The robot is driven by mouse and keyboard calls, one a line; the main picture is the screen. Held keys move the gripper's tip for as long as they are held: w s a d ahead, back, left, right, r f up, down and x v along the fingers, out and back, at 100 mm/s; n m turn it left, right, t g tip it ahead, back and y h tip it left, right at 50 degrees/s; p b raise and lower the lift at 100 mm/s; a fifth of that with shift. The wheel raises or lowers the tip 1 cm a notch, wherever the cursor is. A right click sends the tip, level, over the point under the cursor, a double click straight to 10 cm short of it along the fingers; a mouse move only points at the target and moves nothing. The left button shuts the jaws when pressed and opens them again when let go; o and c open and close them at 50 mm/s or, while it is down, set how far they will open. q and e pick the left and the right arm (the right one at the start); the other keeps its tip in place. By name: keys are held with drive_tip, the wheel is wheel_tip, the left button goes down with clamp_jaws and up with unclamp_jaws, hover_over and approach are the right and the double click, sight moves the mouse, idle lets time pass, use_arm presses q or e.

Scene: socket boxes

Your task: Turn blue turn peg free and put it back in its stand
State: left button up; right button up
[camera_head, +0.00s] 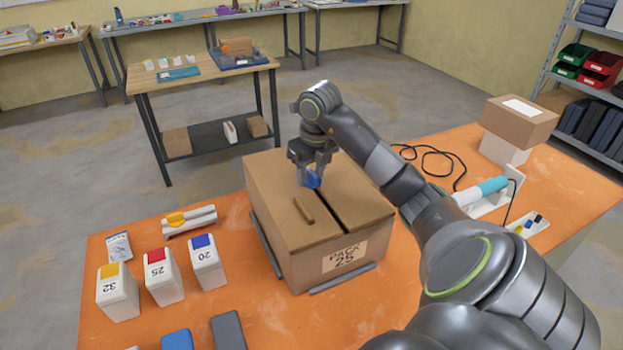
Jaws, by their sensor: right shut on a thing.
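My right gripper (311,169) points down over the top of a brown carton (300,235) marked PACK 25. It is shut on the blue turn peg (312,180), of which a blue part shows below the fingers. The peg is at the dark seam in the carton top; I cannot tell whether its lower end sits in the seam or is clear of it. A white stand (203,220) with a yellow piece (176,218) lies on the orange table left of the carton. My left gripper is not in view.
A brown bar (303,210) lies on the carton top. White boxes with yellow (117,294), red (164,277) and blue (207,264) tops stand at left. A teal-and-white tool (480,192), a cable and a stacked box (520,120) are at right.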

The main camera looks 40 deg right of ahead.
drive_tip(key=shift+s+f, duration=0.1)
drive_tip(key=shift+f, duration=0.3)
drive_tip(key=o, duration=1.1)
drive_tip(key=shift+o, duration=1)
drive_tip(key=shift+d, duration=0.15)
drive_tip(key=shift+a, duration=0.2)
drive_tip(key=shift+r+p, duration=0.65)
drive_tip(key=shift+p, duration=0.05)
wheel_tip(320, 180, up, 17)
drive_tip(key=s+p, duration=0.2)
drive_tip(key=p, duration=1.2)
drive_tip(key=shift+s+f+p, duration=0.15)
drive_tip(key=shift+s+p, duration=0.15)
